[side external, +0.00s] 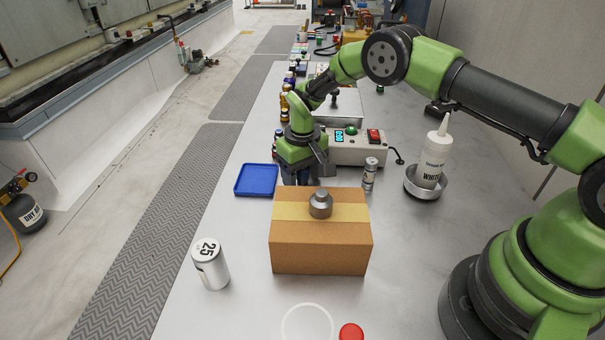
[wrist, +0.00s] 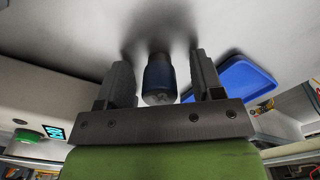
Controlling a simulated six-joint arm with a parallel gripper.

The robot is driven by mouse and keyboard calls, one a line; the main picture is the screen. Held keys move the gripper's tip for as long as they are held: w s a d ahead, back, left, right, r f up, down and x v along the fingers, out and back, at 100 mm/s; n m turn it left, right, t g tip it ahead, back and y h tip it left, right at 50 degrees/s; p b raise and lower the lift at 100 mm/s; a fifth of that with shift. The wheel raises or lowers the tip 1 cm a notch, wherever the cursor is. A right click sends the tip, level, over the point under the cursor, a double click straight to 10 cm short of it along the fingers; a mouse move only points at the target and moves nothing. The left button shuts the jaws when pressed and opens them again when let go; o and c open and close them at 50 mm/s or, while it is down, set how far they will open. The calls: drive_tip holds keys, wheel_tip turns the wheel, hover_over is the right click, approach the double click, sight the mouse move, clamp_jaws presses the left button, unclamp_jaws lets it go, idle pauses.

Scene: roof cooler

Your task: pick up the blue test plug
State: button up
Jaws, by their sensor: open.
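The blue test plug (wrist: 158,72) stands between the two fingers of my gripper (wrist: 162,82) in the wrist view. It has a dark blue body and a greyish end facing the camera. My gripper is open, with a visible gap between the plug and each finger. In the side external view my gripper (side external: 304,172) points down just behind the cardboard box. There the plug is mostly hidden by the fingers and the box.
A cardboard box (side external: 320,248) with a grey weight (side external: 320,204) on top stands in front of my gripper. A blue tray (side external: 256,181) lies to the left. A control box (side external: 355,150), small jar (side external: 370,174) and white bottle (side external: 435,160) in a metal dish stand right. A white canister (side external: 211,265) stands front left.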

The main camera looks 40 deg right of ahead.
drive_tip(key=c, duration=1)
